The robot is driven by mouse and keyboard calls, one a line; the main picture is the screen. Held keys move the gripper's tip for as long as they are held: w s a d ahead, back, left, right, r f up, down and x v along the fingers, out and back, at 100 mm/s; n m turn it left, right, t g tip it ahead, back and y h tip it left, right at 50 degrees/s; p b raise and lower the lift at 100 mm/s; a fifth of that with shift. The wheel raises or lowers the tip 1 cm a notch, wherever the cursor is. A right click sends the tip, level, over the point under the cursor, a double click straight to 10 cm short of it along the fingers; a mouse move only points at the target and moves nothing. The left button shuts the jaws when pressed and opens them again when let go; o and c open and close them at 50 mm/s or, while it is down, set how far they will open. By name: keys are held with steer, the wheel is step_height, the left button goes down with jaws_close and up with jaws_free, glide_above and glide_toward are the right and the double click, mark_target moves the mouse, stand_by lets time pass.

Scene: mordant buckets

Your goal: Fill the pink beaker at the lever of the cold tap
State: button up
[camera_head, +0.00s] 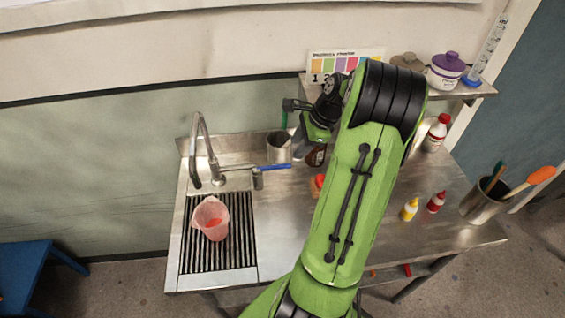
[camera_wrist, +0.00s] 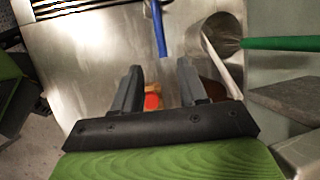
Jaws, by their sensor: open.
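The pink beaker (camera_head: 210,218) stands on the ribbed drain grate, below and slightly right of the spout of the steel tap (camera_head: 206,150). Something red shows on or in it; I cannot tell which. No water stream is visible. My gripper (camera_wrist: 160,70) is open and empty, with the lever's end ahead of its fingertips. In the head view my arm partly hides the gripper.
A steel pot (camera_head: 279,147) with a green-handled tool stands close to the lever. A brown bottle (camera_head: 316,156) and a red-topped item (camera_head: 319,181) are near my arm. Yellow (camera_head: 409,209) and red (camera_head: 436,202) bottles stand right. The counter's front middle is hidden by my arm.

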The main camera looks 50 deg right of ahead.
mark_target(281, 165)
steer(key=b+x, duration=0.1)
steer(key=x, duration=0.9)
steer(key=shift+w+d, duration=0.1)
jaws_close()
